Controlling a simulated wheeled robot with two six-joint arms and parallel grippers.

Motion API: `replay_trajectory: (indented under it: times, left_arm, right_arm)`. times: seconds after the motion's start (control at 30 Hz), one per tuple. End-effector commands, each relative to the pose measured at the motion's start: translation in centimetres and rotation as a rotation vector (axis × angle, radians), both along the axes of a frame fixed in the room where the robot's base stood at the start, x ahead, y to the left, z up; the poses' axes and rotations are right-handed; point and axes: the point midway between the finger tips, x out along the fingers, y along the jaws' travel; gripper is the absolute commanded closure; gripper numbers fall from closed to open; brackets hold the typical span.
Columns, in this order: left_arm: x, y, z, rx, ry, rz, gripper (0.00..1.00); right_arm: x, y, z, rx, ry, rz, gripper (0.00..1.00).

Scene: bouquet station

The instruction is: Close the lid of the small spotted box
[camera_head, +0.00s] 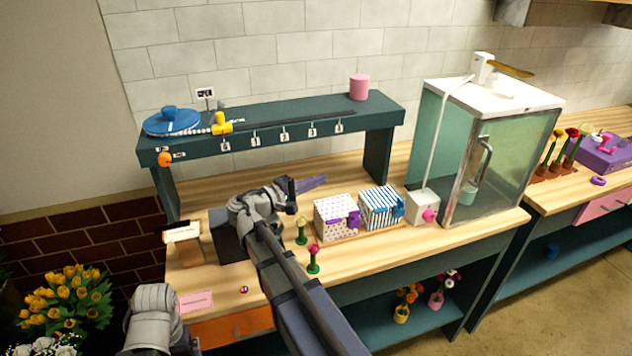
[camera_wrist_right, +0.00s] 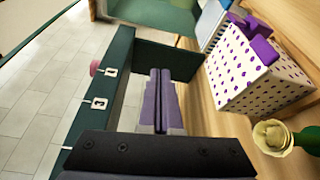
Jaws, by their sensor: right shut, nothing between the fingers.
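The small spotted box (camera_head: 327,221) is white with small purple dots and a purple clasp (camera_head: 353,218). It stands on the wooden bench, left of a blue-striped box. Its top looks level and down in the head view, but I cannot tell whether it is fully shut. In the right wrist view the spotted box (camera_wrist_right: 240,82) is at the right, with its purple clasp (camera_wrist_right: 262,50). My right gripper (camera_head: 318,181) is shut and empty, its purple fingers above and behind the box's left side, apart from it; they also show in the wrist view (camera_wrist_right: 160,80). My left gripper is out of frame.
The blue-striped box (camera_head: 380,208) and a white box with a pink knob (camera_head: 423,207) stand to the right. A yellow flower (camera_head: 301,230) and a red flower (camera_head: 313,260) stand in front. A dark green shelf (camera_head: 270,122) rises behind; a glass cabinet (camera_head: 500,150) stands further right.

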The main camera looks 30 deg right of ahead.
Motion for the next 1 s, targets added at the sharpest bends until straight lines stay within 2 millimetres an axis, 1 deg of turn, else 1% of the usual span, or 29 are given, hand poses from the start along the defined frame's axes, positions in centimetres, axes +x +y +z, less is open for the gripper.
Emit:
replay_trajectory:
  times: [0.03,0.23,0.27,0.3,0.5,0.7,0.8,1.0]
  left_arm:
    - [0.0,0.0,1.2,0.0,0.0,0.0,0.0]
    - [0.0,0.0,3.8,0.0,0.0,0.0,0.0]
    - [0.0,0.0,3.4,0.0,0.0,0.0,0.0]
    - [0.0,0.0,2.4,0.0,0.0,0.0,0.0]
    - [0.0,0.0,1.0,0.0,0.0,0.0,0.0]
    - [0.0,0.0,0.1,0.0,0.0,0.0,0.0]
    - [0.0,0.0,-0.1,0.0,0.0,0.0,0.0]
    - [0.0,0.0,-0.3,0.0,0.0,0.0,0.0]
  right_arm:
    - [0.0,-0.1,1.2,0.0,0.0,0.0,1.0]
    - [0.0,-0.6,3.8,0.0,0.0,0.001,1.0]
    - [0.2,-0.3,3.4,0.0,0.0,0.002,1.0]
    - [0.5,0.6,2.3,0.001,0.0,0.005,1.0]
    - [1.3,4.1,1.0,0.0,0.0,0.005,1.0]
    - [2.0,7.0,0.1,0.0,0.0,0.004,1.0]
    - [2.1,7.9,-0.1,0.0,0.0,0.002,1.0]
    - [2.2,8.6,-0.3,0.0,0.0,0.001,1.0]
